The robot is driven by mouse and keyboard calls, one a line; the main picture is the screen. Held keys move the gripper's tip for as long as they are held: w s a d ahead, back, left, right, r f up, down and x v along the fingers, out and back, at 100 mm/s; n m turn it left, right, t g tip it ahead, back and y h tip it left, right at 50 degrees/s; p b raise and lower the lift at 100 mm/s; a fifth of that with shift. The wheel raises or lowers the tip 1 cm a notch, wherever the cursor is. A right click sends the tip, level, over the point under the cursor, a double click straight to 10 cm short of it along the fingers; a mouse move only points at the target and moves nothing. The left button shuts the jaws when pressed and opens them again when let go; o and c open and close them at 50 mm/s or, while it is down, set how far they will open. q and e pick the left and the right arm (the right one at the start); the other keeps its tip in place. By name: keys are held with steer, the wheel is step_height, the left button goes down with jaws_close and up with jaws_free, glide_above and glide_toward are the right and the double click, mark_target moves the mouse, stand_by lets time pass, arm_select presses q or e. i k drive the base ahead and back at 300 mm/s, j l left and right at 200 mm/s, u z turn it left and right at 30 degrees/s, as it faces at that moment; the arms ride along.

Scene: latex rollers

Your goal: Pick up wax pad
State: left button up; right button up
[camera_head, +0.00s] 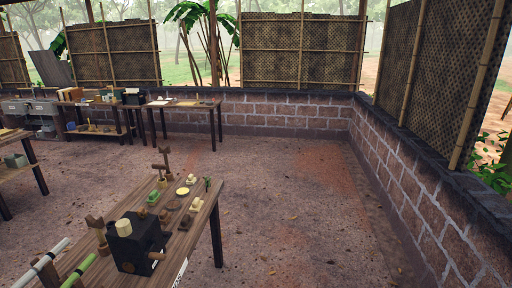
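No thing in view is clearly a wax pad. Several small items lie on the near wooden table (202,228): a round yellow disc (182,191), a small green block (153,197), and pale cream pieces, one (191,179) behind the disc and one (196,204) to its right. They are too small to tell which is the wax pad. Neither of my grippers shows in this view.
A black box (138,246) with a cream cylinder (124,228) on top stands at the table's near end. White (42,263) and green (80,271) rods lie at bottom left. Open floor (290,220) is right of the table, bounded by a brick wall (425,205).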

mark_target(191, 180)
steer(key=i, duration=1.05)
steer(key=i+l+u, duration=0.1)
steer(key=i, duration=1)
